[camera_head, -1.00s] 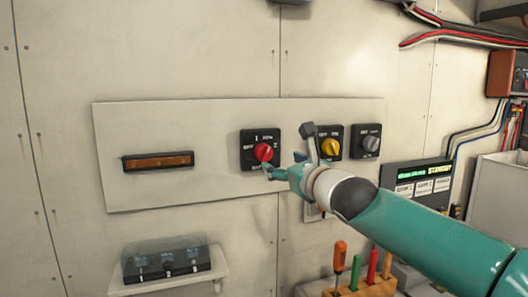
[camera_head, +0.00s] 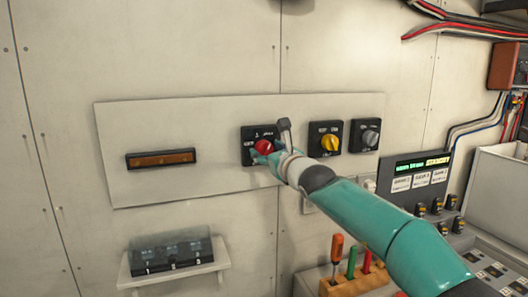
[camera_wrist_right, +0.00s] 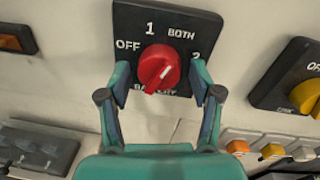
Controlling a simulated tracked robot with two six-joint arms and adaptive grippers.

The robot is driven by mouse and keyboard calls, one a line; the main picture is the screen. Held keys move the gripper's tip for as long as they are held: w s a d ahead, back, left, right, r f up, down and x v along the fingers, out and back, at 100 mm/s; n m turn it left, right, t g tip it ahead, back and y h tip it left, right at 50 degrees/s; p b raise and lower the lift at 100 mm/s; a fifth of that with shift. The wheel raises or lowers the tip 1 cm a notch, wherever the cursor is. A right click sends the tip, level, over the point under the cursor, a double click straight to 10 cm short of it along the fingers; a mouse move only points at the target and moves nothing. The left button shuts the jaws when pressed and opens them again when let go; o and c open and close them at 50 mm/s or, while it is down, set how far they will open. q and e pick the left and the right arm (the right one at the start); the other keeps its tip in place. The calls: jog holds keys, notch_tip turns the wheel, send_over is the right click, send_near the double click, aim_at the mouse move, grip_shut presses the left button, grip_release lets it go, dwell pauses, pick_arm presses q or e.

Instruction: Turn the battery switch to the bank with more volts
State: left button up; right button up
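The battery switch (camera_head: 248,132) is a black square plate with a round red knob (camera_head: 264,147) on the white wall panel. In the right wrist view the switch plate (camera_wrist_right: 180,25) reads OFF, 1, BOTH and 2. The red knob (camera_wrist_right: 155,62) has a short white mark slanting toward the upper right. My right gripper (camera_wrist_right: 159,78) is open, with one fingertip on each side of the knob and gaps visible. In the head view the right gripper (camera_head: 265,158) partly covers the switch. A meter panel (camera_head: 401,184) has a lit green and yellow readout, too small to read. My left gripper is out of view.
A yellow-knob switch (camera_head: 330,143) and a grey-knob switch (camera_head: 369,136) sit close to the right. An amber bar display (camera_head: 160,159) is at left. A covered box (camera_head: 172,258) sits on a small shelf below. A tool rack (camera_head: 335,287) stands below my arm.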

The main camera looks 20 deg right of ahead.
jog(key=c, duration=0.8)
jog(key=shift+a+f, duration=0.1)
jog(key=shift+a, duration=0.3)
jog(key=shift+c, duration=0.2)
jog(key=shift+d, duration=0.3)
jog(key=shift+n, duration=0.4)
jog(key=shift+p, duration=0.3)
jog(key=n+p, duration=0.1)
jog(key=n, duration=0.4)
jog(key=shift+p, duration=0.3)
jog(key=shift+a+n+g+p, duration=0.15)
jog(key=shift+n+g+p, duration=0.2)
jog(key=shift+n, duration=1.05)
jog(key=shift+f, duration=0.1)
